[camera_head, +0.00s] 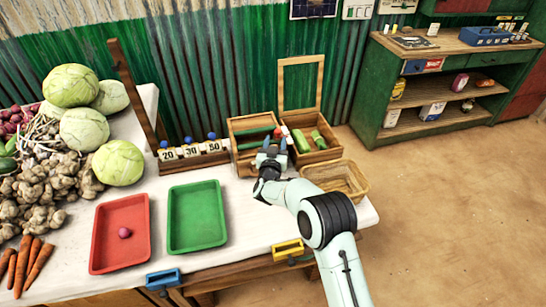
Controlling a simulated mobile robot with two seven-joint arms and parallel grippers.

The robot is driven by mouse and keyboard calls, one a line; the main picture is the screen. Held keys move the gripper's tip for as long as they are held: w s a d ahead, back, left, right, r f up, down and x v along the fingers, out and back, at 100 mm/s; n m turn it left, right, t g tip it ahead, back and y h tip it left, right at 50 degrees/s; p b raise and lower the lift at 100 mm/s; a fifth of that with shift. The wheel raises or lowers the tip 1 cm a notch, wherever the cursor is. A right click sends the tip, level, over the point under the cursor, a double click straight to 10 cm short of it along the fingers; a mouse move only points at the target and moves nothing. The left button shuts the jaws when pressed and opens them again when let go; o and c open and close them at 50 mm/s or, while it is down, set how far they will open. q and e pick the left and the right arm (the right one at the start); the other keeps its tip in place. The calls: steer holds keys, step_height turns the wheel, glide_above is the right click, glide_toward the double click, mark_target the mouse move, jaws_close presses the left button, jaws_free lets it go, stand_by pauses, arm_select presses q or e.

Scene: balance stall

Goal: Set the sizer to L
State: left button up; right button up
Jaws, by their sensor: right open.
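A wooden two-box unit (238,125) with an upright wooden frame (281,84) behind it stands at the right back of the white table. It may be the sizer, but I cannot read an L or any size mark on it. A small red and white part (285,131) shows between its boxes. My right gripper (271,150) is open, low at the front of the unit. It hides part of the unit's front, and I cannot tell whether it touches. My left gripper is out of view.
Blocks marked 20, 30 and 50 (192,151) stand left of the unit. A red tray (107,262) holding a small pink ball (125,232) and an empty green tray (197,213) lie in front. A wicker basket (345,172) is right of my gripper. Vegetables crowd the left.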

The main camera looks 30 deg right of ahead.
steer(key=v, duration=0.6)
steer(key=shift+s, duration=0.25)
steer(key=shift+a+r, duration=0.1)
steer(key=shift+a, duration=0.05)
